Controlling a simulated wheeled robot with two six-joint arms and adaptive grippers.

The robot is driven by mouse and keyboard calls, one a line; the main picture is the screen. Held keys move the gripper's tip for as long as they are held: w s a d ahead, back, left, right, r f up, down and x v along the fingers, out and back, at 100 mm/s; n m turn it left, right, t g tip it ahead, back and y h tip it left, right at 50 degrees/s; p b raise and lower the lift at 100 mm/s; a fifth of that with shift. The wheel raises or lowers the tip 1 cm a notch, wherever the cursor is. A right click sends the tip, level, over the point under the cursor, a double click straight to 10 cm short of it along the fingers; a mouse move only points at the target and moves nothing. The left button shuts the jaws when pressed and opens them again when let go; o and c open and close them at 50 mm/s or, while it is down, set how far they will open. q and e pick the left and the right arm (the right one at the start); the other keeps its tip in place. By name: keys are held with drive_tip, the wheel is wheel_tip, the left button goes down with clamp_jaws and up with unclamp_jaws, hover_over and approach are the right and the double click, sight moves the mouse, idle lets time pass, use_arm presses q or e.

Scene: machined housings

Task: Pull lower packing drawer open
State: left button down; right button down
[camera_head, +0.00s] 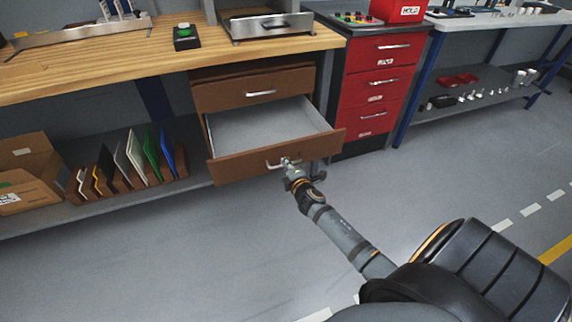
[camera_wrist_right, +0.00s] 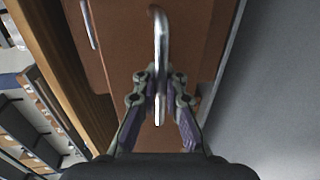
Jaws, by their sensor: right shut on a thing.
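The lower packing drawer (camera_head: 240,167) is the brown drawer under the wooden bench, and it stands well out with its pale, empty inside showing. Its metal handle (camera_head: 276,166) is on the front face. My right gripper (camera_head: 287,163) is shut on the right part of this handle. In the right wrist view the handle (camera_wrist_right: 160,40) runs between the two fingers of the right gripper (camera_wrist_right: 160,92), with the brown drawer front (camera_wrist_right: 195,30) behind. The upper drawer (camera_head: 255,88) above it is closed. My left gripper is not in view.
A red drawer cabinet (camera_head: 378,85) stands just right of the open drawer. A lower shelf (camera_head: 110,205) at left holds upright coloured panels (camera_head: 150,155) and cardboard boxes (camera_head: 25,175). The grey floor (camera_head: 220,250) in front is clear.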

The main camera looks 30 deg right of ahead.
drive_tip(key=c, duration=1.5)
unclamp_jaws()
drive_tip(key=shift+r, duration=0.1)
drive_tip(key=shift+o, duration=0.3)
drive_tip(key=v, duration=1.2)
drive_tip(key=shift+d, duration=0.15)
